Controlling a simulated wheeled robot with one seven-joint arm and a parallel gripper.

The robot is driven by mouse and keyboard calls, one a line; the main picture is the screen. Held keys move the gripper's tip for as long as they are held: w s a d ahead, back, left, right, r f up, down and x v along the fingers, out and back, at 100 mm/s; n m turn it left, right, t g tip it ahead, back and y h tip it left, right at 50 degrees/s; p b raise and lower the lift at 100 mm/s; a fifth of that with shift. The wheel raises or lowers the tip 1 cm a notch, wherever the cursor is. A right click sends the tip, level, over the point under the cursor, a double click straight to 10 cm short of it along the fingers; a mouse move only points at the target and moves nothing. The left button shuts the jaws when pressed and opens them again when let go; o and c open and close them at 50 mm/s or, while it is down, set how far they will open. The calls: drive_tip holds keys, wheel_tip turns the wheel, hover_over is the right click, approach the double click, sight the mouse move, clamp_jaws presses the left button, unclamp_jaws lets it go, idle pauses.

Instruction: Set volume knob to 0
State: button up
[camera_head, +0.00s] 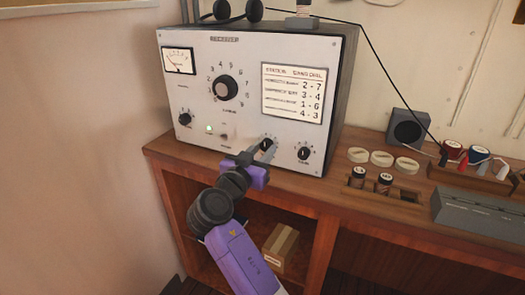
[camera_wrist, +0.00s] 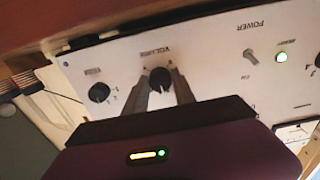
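The radio panel (camera_head: 240,120) is a white box face with black knobs. The volume knob (camera_head: 267,144) is a small black knob low on that face; in the wrist view it (camera_wrist: 161,80) sits under the upside-down word VOLUME. My gripper (camera_head: 264,146) reaches the panel from below, its two grey fingers on either side of this knob. In the wrist view my gripper (camera_wrist: 160,84) has a finger on each side of the knob, very close to it; I cannot tell for certain whether they touch. The knob's pointer setting is too small to read.
Another small knob (camera_head: 303,153) is right of the volume knob. A power switch (camera_wrist: 250,56) and a lit green lamp (camera_wrist: 281,57) are on the other side. The wooden desk (camera_head: 330,190) holds pale rings (camera_head: 382,158), a small speaker (camera_head: 408,130) and a grey box (camera_head: 480,214).

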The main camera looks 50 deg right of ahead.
drive_tip(key=shift+n, duration=0.3)
clamp_jaws()
drive_tip(key=n+p, duration=0.2)
drive_tip(key=n, duration=0.3)
drive_tip(key=shift+r+n+p, duration=0.15)
drive_tip(key=shift+n+p, duration=0.15)
drive_tip(key=n+p, duration=0.2)
drive_tip(key=n, duration=0.1)
drive_tip(key=shift+n, duration=0.3)
drive_tip(key=n+p, duration=0.3)
drive_tip(key=shift+r+n, duration=0.1)
drive_tip(key=shift+n, duration=0.2)
drive_tip(key=n+p, duration=0.3)
drive_tip(key=shift+n, duration=0.4)
drive_tip(key=n+p, duration=0.3)
drive_tip(key=shift+r+n, duration=0.1)
drive_tip(key=shift+n, duration=0.2)
drive_tip(key=n+p, duration=0.3)
drive_tip(key=n, duration=0.1)
drive_tip(key=shift+f+n+p, duration=0.2)
drive_tip(key=shift+n+p, duration=0.6)
drive_tip(key=shift+n, duration=0.1)
